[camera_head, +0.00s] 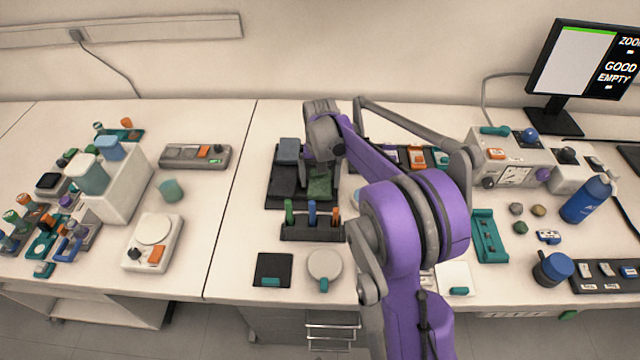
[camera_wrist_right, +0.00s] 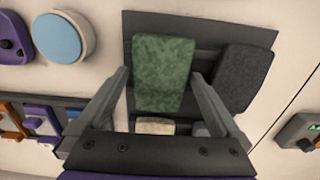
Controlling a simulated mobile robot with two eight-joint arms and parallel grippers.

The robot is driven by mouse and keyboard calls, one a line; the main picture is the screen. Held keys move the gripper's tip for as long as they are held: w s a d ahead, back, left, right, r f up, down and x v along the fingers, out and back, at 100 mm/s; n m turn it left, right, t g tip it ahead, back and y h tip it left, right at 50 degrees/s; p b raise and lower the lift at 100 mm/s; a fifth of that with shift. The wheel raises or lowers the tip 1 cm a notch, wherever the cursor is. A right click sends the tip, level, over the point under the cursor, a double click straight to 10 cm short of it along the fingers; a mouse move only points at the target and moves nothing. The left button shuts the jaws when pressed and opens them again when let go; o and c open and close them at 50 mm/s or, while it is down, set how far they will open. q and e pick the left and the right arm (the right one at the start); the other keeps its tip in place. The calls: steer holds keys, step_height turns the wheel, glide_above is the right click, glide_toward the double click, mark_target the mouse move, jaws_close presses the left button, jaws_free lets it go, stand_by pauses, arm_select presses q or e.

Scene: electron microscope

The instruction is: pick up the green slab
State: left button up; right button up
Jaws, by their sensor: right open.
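The green slab (camera_wrist_right: 163,72) is a mottled green block in the right wrist view, standing in a dark rack (camera_wrist_right: 210,28). In the head view the green slab (camera_head: 320,183) shows just below my right gripper (camera_head: 322,158), partly covered by it. In the wrist view my right gripper (camera_wrist_right: 160,84) is open, with one finger on each side of the slab. The right-hand finger is very close to the slab's edge; I cannot tell whether it touches. My left gripper is not in view.
A dark grey slab (camera_wrist_right: 243,76) is beside the green one in the rack, and a blue-grey slab (camera_head: 289,151) is behind. A holder with coloured tubes (camera_head: 312,228) stands in front. A black square pad (camera_head: 273,269) and a round white dish (camera_head: 324,265) lie nearer.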

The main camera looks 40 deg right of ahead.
steer(key=c, duration=1.6)
